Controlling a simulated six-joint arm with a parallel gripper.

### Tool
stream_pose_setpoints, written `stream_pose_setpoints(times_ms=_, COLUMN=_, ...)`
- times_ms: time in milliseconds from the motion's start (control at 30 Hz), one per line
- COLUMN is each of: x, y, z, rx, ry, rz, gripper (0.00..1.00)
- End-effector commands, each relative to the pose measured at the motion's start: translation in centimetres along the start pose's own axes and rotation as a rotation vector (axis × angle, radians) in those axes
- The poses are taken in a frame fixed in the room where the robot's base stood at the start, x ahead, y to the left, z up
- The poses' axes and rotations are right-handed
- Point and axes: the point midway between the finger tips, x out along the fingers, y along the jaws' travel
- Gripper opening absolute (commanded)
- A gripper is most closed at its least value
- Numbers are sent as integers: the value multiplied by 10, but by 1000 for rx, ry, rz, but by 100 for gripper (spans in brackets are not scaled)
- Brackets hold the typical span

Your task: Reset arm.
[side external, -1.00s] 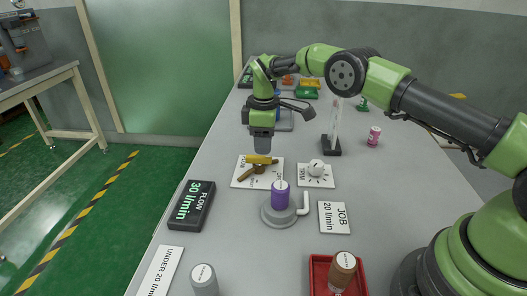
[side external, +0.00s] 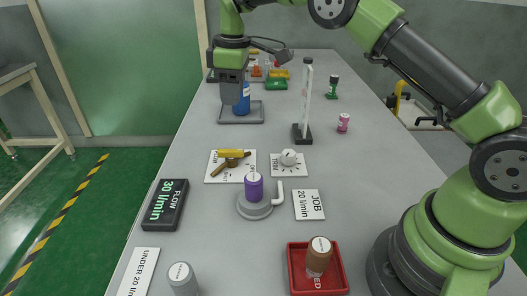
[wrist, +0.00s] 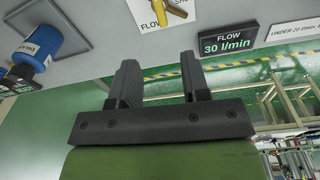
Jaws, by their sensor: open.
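My gripper (side external: 231,92) is raised above the far left part of the table, with nothing between its fingers. In the wrist view its two dark fingers (wrist: 160,80) stand apart and empty. In the side view it partly covers a blue bottle (side external: 243,100) on a grey tray (side external: 241,119). The yellow valve handle (side external: 232,153) on its white card lies nearer, below and in front of my gripper, not touched. A purple column (side external: 253,186) stands upright on a round grey base (side external: 254,208) with a white side pipe.
A flow display (side external: 166,204) reads 30 l/min. A trim knob (side external: 289,157) and a "JOB 20 l/min" card (side external: 308,205) lie nearby. A grey column (side external: 183,279), a brown column (side external: 318,256) in a red tray (side external: 296,252) and a tall clear tube (side external: 306,95) stand upright.

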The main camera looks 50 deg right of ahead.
Motion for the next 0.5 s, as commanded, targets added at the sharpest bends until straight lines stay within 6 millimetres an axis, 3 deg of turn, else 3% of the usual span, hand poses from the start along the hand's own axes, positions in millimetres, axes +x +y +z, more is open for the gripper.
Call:
stream_pose_setpoints(times_ms=33, x=-25, y=-5, z=4, rx=43, ry=30, rz=12, gripper=43)
stream_pose_setpoints(times_ms=200, x=-88, y=-28, z=26, rx=209, ry=126, rz=36, gripper=43)
stream_pose_setpoints(times_ms=400, x=-142, y=-69, z=68, rx=408, ry=245, rz=42, gripper=43)
stream_pose_setpoints(times_ms=500, x=-159, y=-92, z=93, rx=511, ry=306, rz=39, gripper=43)
